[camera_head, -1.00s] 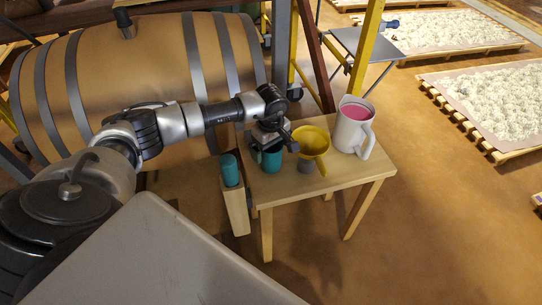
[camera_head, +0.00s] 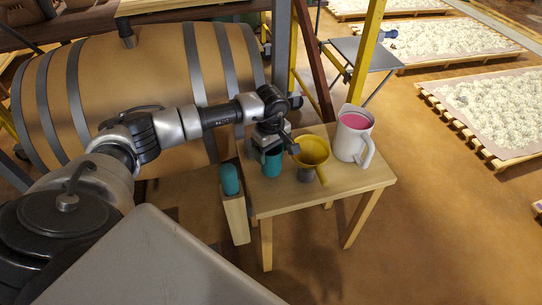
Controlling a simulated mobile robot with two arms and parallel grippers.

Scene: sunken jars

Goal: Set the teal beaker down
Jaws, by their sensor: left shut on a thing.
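The teal beaker (camera_head: 271,164) is at the left part of the small wooden table (camera_head: 345,188), upright. My left gripper (camera_head: 270,146) is above and around its rim, shut on it. I cannot tell whether the beaker's base touches the tabletop. Another teal thing (camera_head: 229,180), like a cylinder, stands on a narrow wooden post left of the table. My right gripper is not in view.
A white jug (camera_head: 353,137) with pink contents stands further right. A large barrel (camera_head: 150,75) lies behind my arm. The table's front right is clear.

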